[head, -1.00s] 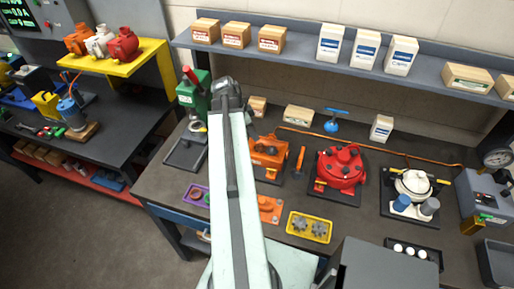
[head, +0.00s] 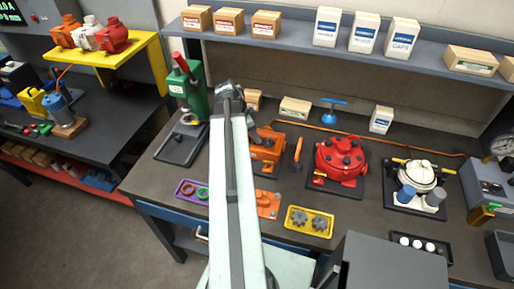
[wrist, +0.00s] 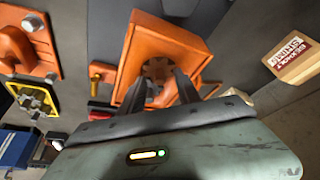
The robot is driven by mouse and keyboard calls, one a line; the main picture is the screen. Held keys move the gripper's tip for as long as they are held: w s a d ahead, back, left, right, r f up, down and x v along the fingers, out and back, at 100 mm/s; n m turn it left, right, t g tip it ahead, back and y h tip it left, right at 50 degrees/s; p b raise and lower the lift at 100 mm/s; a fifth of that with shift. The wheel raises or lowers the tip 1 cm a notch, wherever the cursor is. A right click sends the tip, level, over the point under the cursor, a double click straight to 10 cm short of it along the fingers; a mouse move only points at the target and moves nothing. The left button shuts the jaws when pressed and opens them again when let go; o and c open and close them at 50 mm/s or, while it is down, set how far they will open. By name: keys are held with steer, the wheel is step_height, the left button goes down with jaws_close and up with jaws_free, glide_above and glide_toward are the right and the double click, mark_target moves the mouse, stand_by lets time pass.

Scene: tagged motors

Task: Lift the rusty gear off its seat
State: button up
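The rusty gear (wrist: 158,68) is a brown toothed wheel inside the orange motor housing (wrist: 150,35) in the wrist view. The orange housing also shows in the head view (head: 268,148), partly hidden behind my arm, and the gear cannot be made out there. My gripper (wrist: 161,78) is open. Its two dark fingers stand apart and point into the housing, one on either side of the gear's lower part. I cannot tell whether they touch it. The head view hides the fingers behind my arm.
A yellow tray (head: 290,224) with grey gears is in front of the housing, right of an orange plate (head: 268,205). A red motor (head: 340,160) and a white motor (head: 420,175) stand to the right. A green press (head: 195,90) stands to the left.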

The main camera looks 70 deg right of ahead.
jaws_close()
stand_by(1.4)
